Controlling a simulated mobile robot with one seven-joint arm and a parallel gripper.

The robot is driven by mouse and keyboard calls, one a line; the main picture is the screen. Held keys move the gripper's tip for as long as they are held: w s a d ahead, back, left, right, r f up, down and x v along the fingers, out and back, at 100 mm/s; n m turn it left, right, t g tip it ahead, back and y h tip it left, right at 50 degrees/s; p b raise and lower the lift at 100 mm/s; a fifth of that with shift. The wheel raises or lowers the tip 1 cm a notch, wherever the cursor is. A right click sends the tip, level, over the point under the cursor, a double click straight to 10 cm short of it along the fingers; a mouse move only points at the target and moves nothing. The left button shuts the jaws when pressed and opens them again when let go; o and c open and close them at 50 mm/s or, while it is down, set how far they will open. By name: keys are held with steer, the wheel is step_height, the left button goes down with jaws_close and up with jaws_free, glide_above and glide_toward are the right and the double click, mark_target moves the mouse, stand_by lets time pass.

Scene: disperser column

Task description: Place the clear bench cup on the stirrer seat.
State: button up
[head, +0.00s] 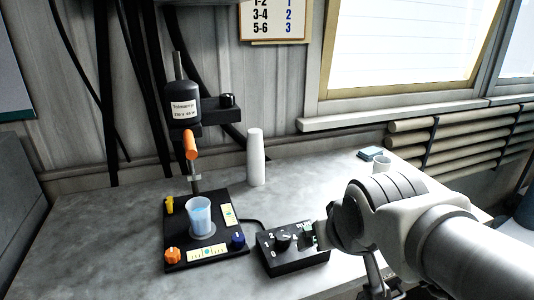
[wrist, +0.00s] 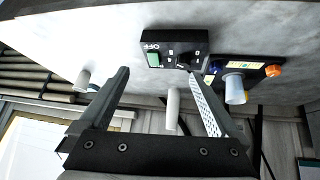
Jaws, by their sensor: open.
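The clear bench cup (head: 200,217), with pale blue contents, stands upright on the black stirrer base at the left of the bench. A grey round seat (head: 208,235) shows around its foot; I cannot tell whether it is exactly centred. The cup also shows in the wrist view (wrist: 235,90), right of my fingers. My gripper (wrist: 158,73) is open and empty, its fingers spread well apart. In the head view my gripper (head: 378,284) is low at the right, partly hidden by my arm, clear of the cup and right of the control box.
A black disperser motor (head: 182,109) hangs on a column above the base, with an orange handle (head: 190,144). A black control box (head: 290,249) sits right of the base. A white cylinder (head: 255,158) and a white mug (head: 382,165) stand farther back. The left bench is clear.

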steer(key=s+g, duration=0.1)
steer(key=s, duration=0.6)
steer(key=shift+d+m+g, duration=0.15)
steer(key=shift+m+g, duration=0.25)
steer(key=shift+r, duration=0.2)
step_height(320, 180, up, 10)
steer(key=p, duration=1)
steer(key=shift+r+p, duration=0.25)
steer(key=shift+p, duration=0.1)
steer(key=shift+c, duration=0.2)
